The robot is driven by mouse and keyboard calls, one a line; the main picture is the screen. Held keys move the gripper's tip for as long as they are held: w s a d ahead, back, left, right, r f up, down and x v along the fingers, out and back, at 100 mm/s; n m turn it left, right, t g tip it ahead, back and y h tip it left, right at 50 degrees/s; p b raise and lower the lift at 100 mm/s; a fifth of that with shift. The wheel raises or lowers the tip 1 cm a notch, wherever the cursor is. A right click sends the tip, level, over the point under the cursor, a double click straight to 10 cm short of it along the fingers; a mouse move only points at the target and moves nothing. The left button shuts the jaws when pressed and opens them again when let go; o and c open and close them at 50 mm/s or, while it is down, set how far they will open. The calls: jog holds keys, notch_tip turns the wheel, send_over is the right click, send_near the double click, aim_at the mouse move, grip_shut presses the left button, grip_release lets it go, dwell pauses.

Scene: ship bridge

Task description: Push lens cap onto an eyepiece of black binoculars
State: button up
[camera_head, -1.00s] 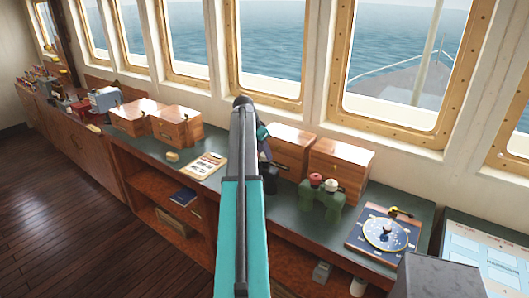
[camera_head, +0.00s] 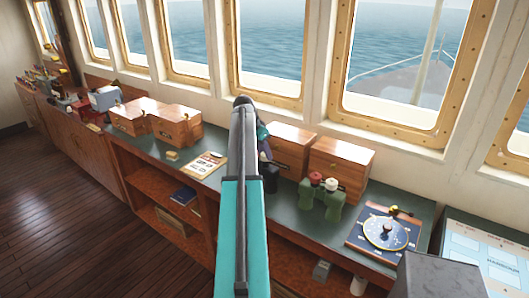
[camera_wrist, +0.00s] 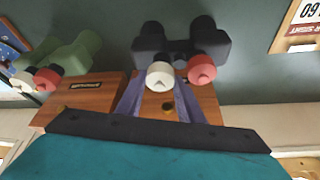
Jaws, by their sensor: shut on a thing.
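The black binoculars (camera_wrist: 181,40) stand on the green counter in the wrist view, with a red cap (camera_wrist: 202,72) on the right eyepiece. In the head view the black binoculars (camera_head: 271,180) are mostly hidden behind my arm. My gripper (camera_wrist: 161,83) is shut on a white lens cap (camera_wrist: 160,76), held between its fingertips. The white cap lines up with the left eyepiece of the black binoculars. I cannot tell whether it touches or is seated on that eyepiece.
Green binoculars (camera_head: 320,203) with a red and a pale cap stand to the right. Wooden boxes (camera_head: 340,168) stand behind, along the window wall. A clipboard (camera_head: 204,165) lies to the left, and a chart with a round dial (camera_head: 386,234) lies far right.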

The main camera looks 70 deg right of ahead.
jog(key=shift+f, duration=0.2)
dwell(0.5)
jog(key=o, duration=1.5)
jog(key=shift+w, duration=0.1)
jog(key=shift+r, duration=0.1)
jog(key=shift+r+p, duration=1.35)
jog(key=shift+r, duration=2.05)
